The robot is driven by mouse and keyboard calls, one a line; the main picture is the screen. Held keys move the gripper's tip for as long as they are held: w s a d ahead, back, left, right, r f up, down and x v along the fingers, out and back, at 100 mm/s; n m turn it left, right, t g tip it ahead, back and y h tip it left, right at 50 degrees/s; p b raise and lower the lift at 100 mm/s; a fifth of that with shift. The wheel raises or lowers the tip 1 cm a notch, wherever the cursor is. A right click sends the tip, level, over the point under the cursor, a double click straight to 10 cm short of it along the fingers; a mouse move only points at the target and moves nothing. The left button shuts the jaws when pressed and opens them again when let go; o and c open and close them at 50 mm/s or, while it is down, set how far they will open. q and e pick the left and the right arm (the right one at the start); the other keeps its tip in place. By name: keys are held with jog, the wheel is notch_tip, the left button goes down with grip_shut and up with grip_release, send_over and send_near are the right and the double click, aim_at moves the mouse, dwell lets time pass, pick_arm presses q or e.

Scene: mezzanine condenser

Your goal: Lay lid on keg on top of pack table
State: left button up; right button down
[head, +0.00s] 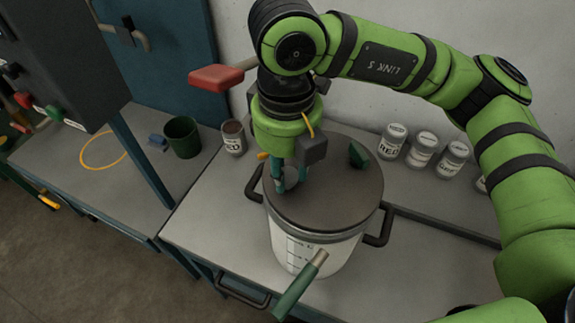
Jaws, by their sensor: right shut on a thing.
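The lid (325,195) is a dark grey disc. It lies level over the mouth of the keg (300,255), a whitish vessel with dark scale marks, standing on the grey pack table (205,215). My right gripper (283,178) points down at the left part of the lid and is shut on it; the exact grip point is partly hidden by the fingers. The lid covers the keg's opening, but I cannot tell whether it rests on the rim or hovers just above. My left gripper is out of view.
Several labelled jars (422,150) stand behind the keg to the right. A labelled cup (233,138) and a dark green bucket (182,137) stand to the left. A red-handled lever (217,77) juts out near my wrist.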

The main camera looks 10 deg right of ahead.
jog(key=shift+f, duration=0.35)
jog(key=c, duration=0.8)
grip_release()
jog(key=shift+c, duration=0.2)
notch_tip(320, 180, up, 12)
